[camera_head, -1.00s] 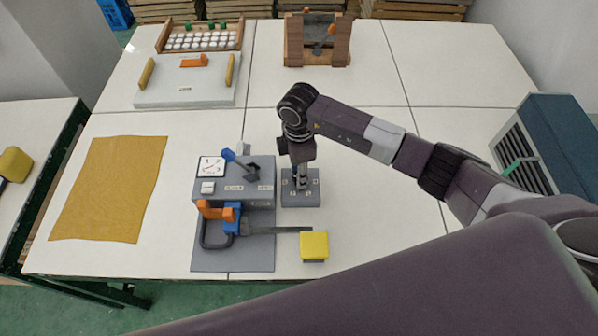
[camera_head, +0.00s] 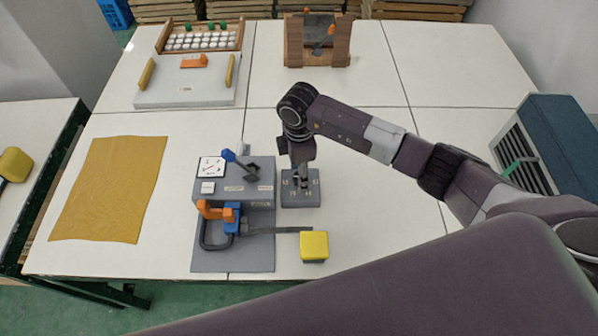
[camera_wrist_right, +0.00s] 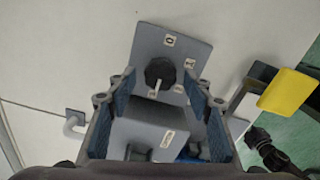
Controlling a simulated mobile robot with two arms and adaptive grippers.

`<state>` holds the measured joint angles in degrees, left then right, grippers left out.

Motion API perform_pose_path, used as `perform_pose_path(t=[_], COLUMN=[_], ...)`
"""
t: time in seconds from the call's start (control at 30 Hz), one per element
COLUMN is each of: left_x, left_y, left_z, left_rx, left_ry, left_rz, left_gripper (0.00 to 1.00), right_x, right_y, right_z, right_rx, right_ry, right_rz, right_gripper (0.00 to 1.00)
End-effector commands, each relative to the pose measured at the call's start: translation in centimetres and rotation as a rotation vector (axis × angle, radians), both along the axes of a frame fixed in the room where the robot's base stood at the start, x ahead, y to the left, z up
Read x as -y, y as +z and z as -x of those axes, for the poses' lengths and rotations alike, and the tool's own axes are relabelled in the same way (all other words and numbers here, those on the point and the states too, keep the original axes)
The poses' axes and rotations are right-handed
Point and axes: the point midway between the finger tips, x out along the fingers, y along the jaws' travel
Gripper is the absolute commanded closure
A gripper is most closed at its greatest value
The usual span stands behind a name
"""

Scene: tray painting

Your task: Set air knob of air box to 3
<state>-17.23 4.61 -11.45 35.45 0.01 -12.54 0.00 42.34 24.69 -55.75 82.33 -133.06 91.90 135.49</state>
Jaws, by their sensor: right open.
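The air box (camera_head: 262,188) is a grey box with a white dial face and a blue-tipped lever on top. To its right is a small grey plate (camera_head: 311,196) with labels. It also shows in the right wrist view (camera_wrist_right: 190,45), bearing a dark round knob (camera_wrist_right: 160,70) with a pale pointer. The pointer points toward the bottom of that view; a "0" label lies above the knob, with smaller labels to its right. My right gripper (camera_wrist_right: 160,84) is open, its fingers on either side of the knob. I cannot tell whether they touch it. My left gripper is not in view.
An orange-and-blue clamp (camera_head: 215,212) and a yellow block (camera_head: 314,246) are in front of the box. A yellow cloth (camera_head: 108,190) lies to the left. A blue-grey vented unit (camera_head: 545,150) stands at the right.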

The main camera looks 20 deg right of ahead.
Motion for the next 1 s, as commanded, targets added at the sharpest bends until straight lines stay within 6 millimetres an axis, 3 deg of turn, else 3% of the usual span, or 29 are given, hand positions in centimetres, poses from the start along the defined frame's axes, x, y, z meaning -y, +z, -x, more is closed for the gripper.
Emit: perform_pose_path(t=[0.17, 0.6, 0.8, 1.0], left_x=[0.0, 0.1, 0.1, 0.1], left_y=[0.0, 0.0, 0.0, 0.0], left_z=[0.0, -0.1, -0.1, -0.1], left_rx=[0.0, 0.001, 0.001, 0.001], left_ry=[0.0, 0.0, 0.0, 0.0], left_rz=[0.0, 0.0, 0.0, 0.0], left_gripper=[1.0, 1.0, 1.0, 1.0], right_x=[0.0, 0.1, 0.0, 0.1], right_y=[2.1, 10.6, 11.9, 12.0], right_z=[-0.1, -0.2, -0.1, -0.1], right_rx=[0.004, 0.004, 0.002, 0.002], right_ry=[0.002, -0.001, -0.001, -0.001], right_rz=[-0.001, 0.0, 0.0, 0.0], right_gripper=[0.53, 0.53, 0.53, 0.53])
